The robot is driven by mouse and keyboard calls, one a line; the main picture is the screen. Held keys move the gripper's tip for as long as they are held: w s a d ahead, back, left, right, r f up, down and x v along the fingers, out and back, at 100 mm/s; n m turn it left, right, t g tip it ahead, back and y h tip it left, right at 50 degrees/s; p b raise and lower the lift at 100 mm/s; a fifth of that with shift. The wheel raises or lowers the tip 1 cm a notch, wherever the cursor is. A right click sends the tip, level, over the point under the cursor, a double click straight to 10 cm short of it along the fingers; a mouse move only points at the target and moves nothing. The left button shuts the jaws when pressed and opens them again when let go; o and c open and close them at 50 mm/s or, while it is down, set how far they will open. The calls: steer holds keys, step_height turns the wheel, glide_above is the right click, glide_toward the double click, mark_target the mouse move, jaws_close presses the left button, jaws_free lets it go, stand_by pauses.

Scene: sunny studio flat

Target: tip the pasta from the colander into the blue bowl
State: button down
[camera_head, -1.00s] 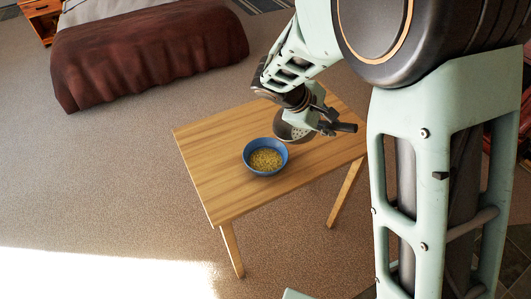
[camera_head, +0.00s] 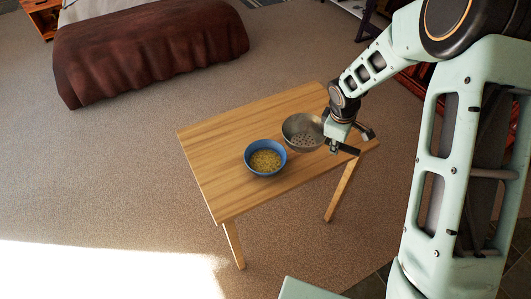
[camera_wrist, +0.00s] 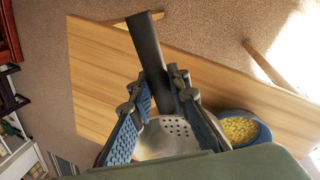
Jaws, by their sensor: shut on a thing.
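The blue bowl (camera_head: 250,166) stands upright on the wooden table, with yellow pasta (camera_head: 266,161) inside it. It also shows in the wrist view (camera_wrist: 262,137), at the right. The metal colander (camera_head: 303,133) is just behind and right of the bowl, its opening facing up. Its perforated inside shows bare in the wrist view (camera_wrist: 170,140), with no pasta visible. My gripper (camera_head: 343,141) is shut on the colander's dark handle (camera_wrist: 148,48). I cannot tell whether the colander touches the table.
The wooden table (camera_head: 230,138) is otherwise bare, with free room left of and behind the bowl. A bed with a dark red cover (camera_head: 150,55) stands at the far left. Carpet surrounds the table.

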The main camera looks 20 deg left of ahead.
steer(key=shift+w+d+f, duration=0.1)
steer(key=shift+w+f, duration=0.05)
steer(key=shift+w, duration=0.05)
steer(key=w+d+r, duration=0.3)
steer(key=d+r, duration=0.2)
steer(key=shift+w, duration=0.15)
stand_by(0.5)
stand_by(0.8)
